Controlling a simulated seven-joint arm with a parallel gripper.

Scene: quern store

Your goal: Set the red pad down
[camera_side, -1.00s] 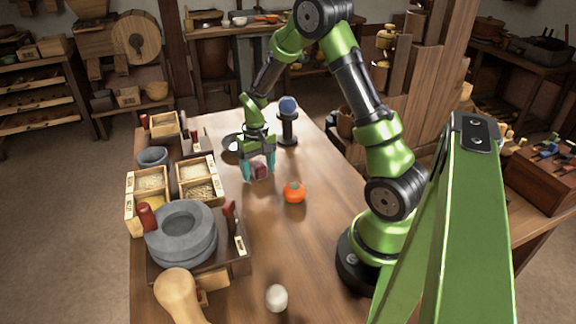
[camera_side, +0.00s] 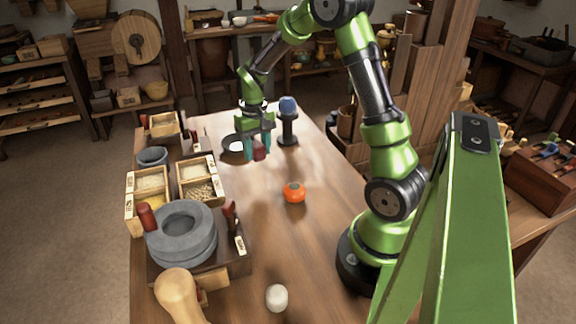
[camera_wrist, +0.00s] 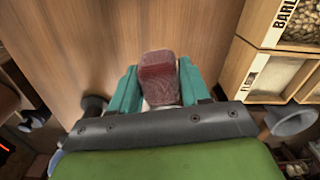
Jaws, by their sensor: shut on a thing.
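The red pad (camera_side: 259,152) is a small dark red block between the teal fingers of my gripper (camera_side: 257,148). My gripper is shut on it and holds it above the far part of the wooden table (camera_side: 255,245). In the wrist view the red pad (camera_wrist: 158,76) sticks out past the fingertips of my gripper (camera_wrist: 160,88), with bare wood behind it. The pad's sides are partly hidden by the fingers.
A dark round dish (camera_side: 231,138) lies beside my gripper at the left. A blue ball (camera_side: 288,106) tops a black stand to the right. An orange fruit-like thing (camera_side: 294,192) and white egg-like thing (camera_side: 277,297) lie nearer. Grain boxes and a quern (camera_side: 182,240) line the left.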

